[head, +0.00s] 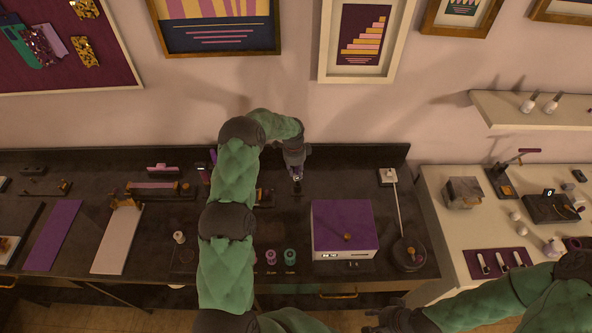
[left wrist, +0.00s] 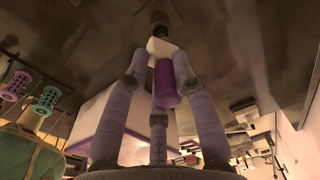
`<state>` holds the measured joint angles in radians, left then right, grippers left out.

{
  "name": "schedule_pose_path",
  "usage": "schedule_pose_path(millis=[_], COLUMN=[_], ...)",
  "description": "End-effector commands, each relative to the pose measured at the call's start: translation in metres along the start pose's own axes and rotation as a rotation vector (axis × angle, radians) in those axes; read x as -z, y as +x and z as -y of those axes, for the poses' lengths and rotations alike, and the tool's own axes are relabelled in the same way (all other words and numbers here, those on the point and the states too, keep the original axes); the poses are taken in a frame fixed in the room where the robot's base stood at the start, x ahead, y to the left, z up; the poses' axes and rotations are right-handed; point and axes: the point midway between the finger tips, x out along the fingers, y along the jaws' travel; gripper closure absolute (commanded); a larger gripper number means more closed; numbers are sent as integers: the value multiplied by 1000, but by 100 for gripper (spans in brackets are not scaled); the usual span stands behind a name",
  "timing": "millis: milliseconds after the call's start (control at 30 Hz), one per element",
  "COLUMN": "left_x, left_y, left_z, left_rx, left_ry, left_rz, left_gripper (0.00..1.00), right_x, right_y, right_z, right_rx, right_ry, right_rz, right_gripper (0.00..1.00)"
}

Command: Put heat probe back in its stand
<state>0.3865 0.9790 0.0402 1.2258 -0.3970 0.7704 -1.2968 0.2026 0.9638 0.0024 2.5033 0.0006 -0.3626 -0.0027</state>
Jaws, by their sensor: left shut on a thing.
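My left gripper (head: 297,178) is over the back of the dark bench, behind the purple-topped box. In the left wrist view its fingers (left wrist: 165,75) are shut around a purple cylinder (left wrist: 166,85), which looks like the heat probe's handle. A pale block (left wrist: 161,48) and a dark round piece (left wrist: 159,20) lie beyond the cylinder; I cannot tell whether they belong to the probe or its stand. The arm hides part of the bench, and I cannot pick out the stand surely. My right gripper (head: 385,318) is low at the front, its fingers unclear.
The purple-topped box (head: 344,225) stands in front of my left gripper. Right of it, a thin rod runs from a white block (head: 387,176) to a dark round base (head: 409,254). Purple and green spools (head: 290,256) stand at the front. A white side table (head: 480,220) is at right.

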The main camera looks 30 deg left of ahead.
Motion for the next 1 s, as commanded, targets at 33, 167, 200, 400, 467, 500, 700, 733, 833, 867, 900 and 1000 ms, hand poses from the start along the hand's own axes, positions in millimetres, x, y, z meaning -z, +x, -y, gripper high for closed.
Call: schedule_pose_path(millis=[33, 167, 200, 400, 467, 500, 700, 733, 833, 867, 900, 1000], left_x=[0, 0, -1, -1, -1, -1, -1, -1, -1, -1, -1, -1], left_y=[3, 7, 9, 14, 14, 14, 13, 13, 13, 13, 13, 14], left_z=[0, 0, 0, 0, 0, 0, 0, 0, 0, 0, 0, 0], left_rx=[1, 1, 1, 1, 1, 1, 1, 1, 1, 1, 1, 0], left_ry=[0, 0, 0, 0, 0, 0, 0, 0, 0, 0, 0, 0], left_rz=[0, 0, 0, 0, 0, 0, 0, 0, 0, 0, 0, 0], left_gripper=[100, 100, 100, 100, 100, 100, 60, 51, 46, 46, 46, 46], right_x=[0, 0, 0, 0, 0, 0, 0, 0, 0, 0, 0, 0], right_y=[3, 6, 8, 12, 12, 12, 12, 12, 12, 12, 12, 12], right_z=[-1, -2, -3, -4, -4, -4, -4, -4, -4, -4, -4, -4], right_rx=[0, 0, 0, 0, 0, 0, 0, 0, 0, 0, 0, 0], right_ry=[0, 0, 0, 0, 0, 0, 0, 0, 0, 0, 0, 0], right_rz=[0, 0, 0, 0, 0, 0, 0, 0, 0, 0, 0, 0], right_gripper=[60, 60, 60, 60, 60, 60, 60, 60, 60, 60, 60, 60])
